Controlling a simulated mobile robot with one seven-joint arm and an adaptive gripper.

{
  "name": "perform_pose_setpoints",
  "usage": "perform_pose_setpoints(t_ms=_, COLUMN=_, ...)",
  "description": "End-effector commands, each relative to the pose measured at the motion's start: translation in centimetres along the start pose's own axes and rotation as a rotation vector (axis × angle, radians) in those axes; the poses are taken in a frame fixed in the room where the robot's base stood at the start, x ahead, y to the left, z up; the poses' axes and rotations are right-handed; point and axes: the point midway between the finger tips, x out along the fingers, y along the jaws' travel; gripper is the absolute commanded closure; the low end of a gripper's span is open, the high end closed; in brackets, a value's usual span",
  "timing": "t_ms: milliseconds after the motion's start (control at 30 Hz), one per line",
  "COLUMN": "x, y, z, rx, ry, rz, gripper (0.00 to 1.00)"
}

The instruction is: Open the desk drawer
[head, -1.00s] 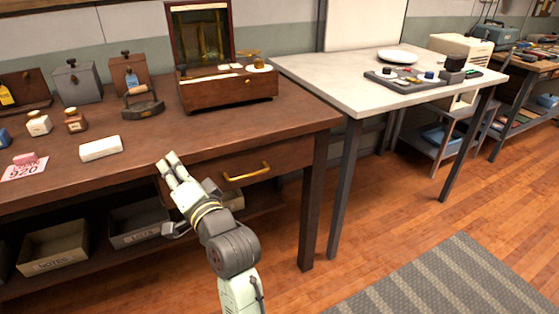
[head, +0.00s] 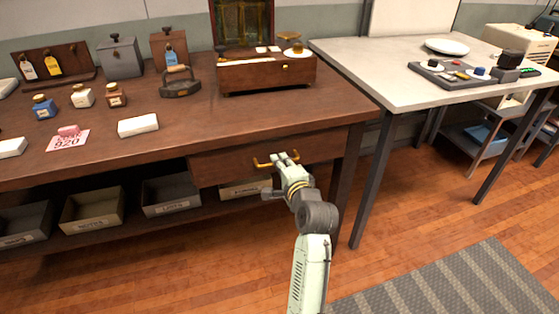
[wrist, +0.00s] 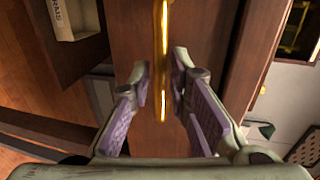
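The brown wooden desk (head: 215,120) has a drawer (head: 222,165) under its top, with a brass bar handle (head: 262,163). The drawer looks shut in the head view. In the wrist view, my gripper (wrist: 162,72) is open, with one finger on each side of the handle (wrist: 164,60). The handle runs lengthwise between the fingers, in front of the drawer face (wrist: 205,25). I cannot tell whether either finger touches it.
Bins (head: 92,210) sit on the shelf below. A white-topped table (head: 385,75) stands to the right. The floor in front is clear, with a striped rug (head: 450,285).

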Motion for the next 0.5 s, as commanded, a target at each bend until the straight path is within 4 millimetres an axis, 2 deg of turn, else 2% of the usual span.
perform_pose_setpoints(t_ms=200, x=1.35, y=-0.02, z=0.04, rx=-0.001, ry=0.0, rz=0.0, gripper=0.82)
perform_pose_setpoints(t_ms=433, x=1.39, y=-0.01, z=0.04, rx=-0.002, ry=0.0, rz=-0.001, gripper=0.82)
perform_pose_setpoints(t_ms=500, x=1.38, y=-0.01, z=0.04, rx=-0.002, ry=0.0, rz=-0.001, gripper=0.86)
